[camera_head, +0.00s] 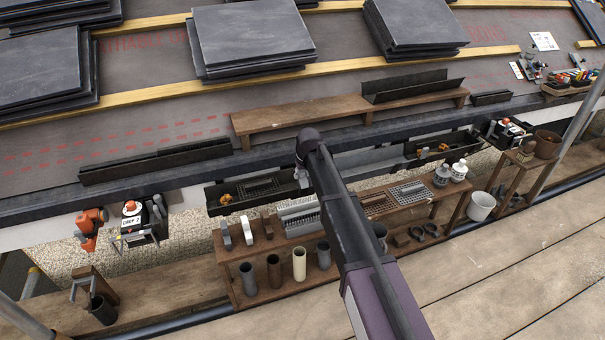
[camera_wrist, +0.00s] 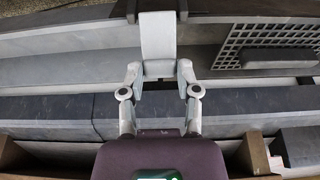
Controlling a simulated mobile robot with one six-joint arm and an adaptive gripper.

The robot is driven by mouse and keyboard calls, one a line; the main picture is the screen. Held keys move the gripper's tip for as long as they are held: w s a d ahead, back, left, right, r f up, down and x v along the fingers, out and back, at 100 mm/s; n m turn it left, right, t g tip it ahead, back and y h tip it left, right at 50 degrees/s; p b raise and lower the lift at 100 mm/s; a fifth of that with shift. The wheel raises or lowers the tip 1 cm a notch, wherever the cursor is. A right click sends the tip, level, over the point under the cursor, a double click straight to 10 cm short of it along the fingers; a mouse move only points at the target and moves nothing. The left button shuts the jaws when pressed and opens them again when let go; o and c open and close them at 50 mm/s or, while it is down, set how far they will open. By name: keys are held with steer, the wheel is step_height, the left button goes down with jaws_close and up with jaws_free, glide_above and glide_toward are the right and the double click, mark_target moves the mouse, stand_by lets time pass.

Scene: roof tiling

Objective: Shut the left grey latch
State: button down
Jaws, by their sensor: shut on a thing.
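In the wrist view, a pale grey flat latch (camera_wrist: 157,36) stands upright between the fingertips of my gripper (camera_wrist: 158,70). My gripper is shut on it, and the fingertips cover its lower end. In the head view, my gripper (camera_head: 302,176) is small and partly hidden by my arm, at the right end of a dark gutter trough (camera_head: 223,207). I cannot tell from these views how far the latch is turned. A second trough length (camera_head: 462,145) with another grey fitting lies farther right.
A dark mesh grate (camera_wrist: 262,38) lies right of the latch. A wooden bench (camera_head: 262,290) with pipe pieces and brackets stands in front of the gutter. A wooden shelf (camera_head: 300,113) lies behind it. Stacked slates (camera_head: 250,35) rest on the roof above.

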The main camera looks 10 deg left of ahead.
mark_target(300, 176)
steer(key=shift+w+a+f+g+h, duration=0.3)
steer(key=shift+w+g+h, duration=0.2)
steer(key=shift+g, duration=0.3)
steer(key=shift+w+a+f+g+h+b, duration=0.25)
steer(key=shift+f+g+h, duration=0.2)
steer(key=shift+g+h, duration=0.4)
steer(key=shift+w+a+f+g+h+b, duration=0.1)
steer(key=shift+f+g+h+b, duration=0.25)
steer(key=shift+g+b, duration=0.25)
steer(key=shift+w+f+g+h+b, duration=0.1)
steer(key=shift+f+g+h+b, duration=0.2)
steer(key=shift+g+b, duration=0.25)
steer(key=shift+s+f+g+h+b, duration=0.1)
steer(key=shift+g+h+b, duration=0.25)
steer(key=shift+g, duration=0.25)
steer(key=shift+c, duration=1.6)
jaws_free()
steer(key=shift+p, duration=0.3)
